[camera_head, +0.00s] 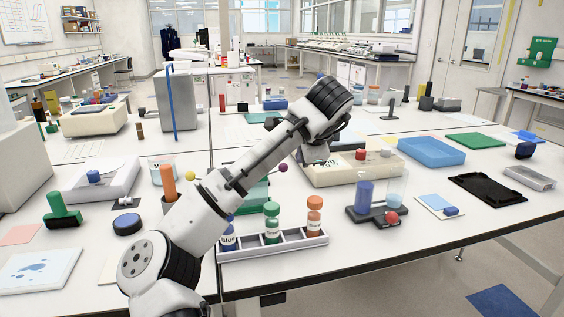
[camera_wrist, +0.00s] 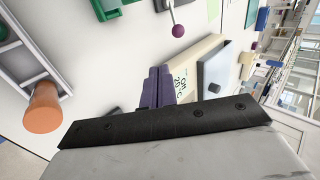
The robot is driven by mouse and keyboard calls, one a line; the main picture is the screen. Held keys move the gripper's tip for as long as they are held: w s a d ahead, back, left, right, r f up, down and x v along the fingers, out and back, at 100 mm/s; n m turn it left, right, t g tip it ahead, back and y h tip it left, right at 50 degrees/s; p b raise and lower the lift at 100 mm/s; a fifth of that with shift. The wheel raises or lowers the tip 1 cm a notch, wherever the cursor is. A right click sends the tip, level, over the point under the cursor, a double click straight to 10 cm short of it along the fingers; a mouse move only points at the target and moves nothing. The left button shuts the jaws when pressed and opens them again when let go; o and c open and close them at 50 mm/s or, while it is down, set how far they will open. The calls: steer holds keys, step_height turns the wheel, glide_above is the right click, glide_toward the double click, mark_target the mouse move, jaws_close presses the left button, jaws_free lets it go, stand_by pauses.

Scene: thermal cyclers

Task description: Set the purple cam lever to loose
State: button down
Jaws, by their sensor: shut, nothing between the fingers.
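The purple cam lever (camera_head: 283,168) shows in the head view as a small round purple knob, just right of my arm. In the wrist view the purple knob (camera_wrist: 178,31) sits on a thin metal rod that runs up to a grey block at the top edge. Any loose or tight marking cannot be read. My gripper (camera_wrist: 158,84) has its two dark purple fingers together, empty, below the knob in that picture and apart from it. In the head view the fingers are mostly hidden behind my wrist, over the beige device.
A beige device (camera_head: 345,176) with lettering stands beside my fingers; it also shows in the wrist view (camera_wrist: 186,76). A grey rack (camera_head: 285,243) of capped bottles stands in front. A green block (camera_head: 256,196) is partly behind my arm. A blue tray (camera_head: 432,151) lies right.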

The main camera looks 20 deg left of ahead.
steer(key=x, duration=0.3)
steer(key=p+x, duration=0.1)
steer(key=x, duration=0.5)
steer(key=shift+a, duration=0.4)
steer(key=w+a, duration=0.1)
steer(key=w+f+p, duration=0.1)
steer(key=w, duration=0.1)
steer(key=shift+a+f, duration=0.1)
steer(key=shift+a, duration=0.25)
steer(key=shift+w+a+f, duration=0.2)
steer(key=shift+w+a, duration=0.15)
steer(key=shift+w, duration=0.1)
steer(key=shift+w+a+r+n+g+y+p, duration=0.15)
steer(key=shift+w+n+g+y+p, duration=0.2)
steer(key=shift+w+n+p, duration=0.55)
steer(key=shift+p, duration=0.6)
steer(key=shift+w+a+n+g+y, duration=0.1)
steer(key=shift+n+g+y, duration=0.15)
steer(key=shift+n+y, duration=0.2)
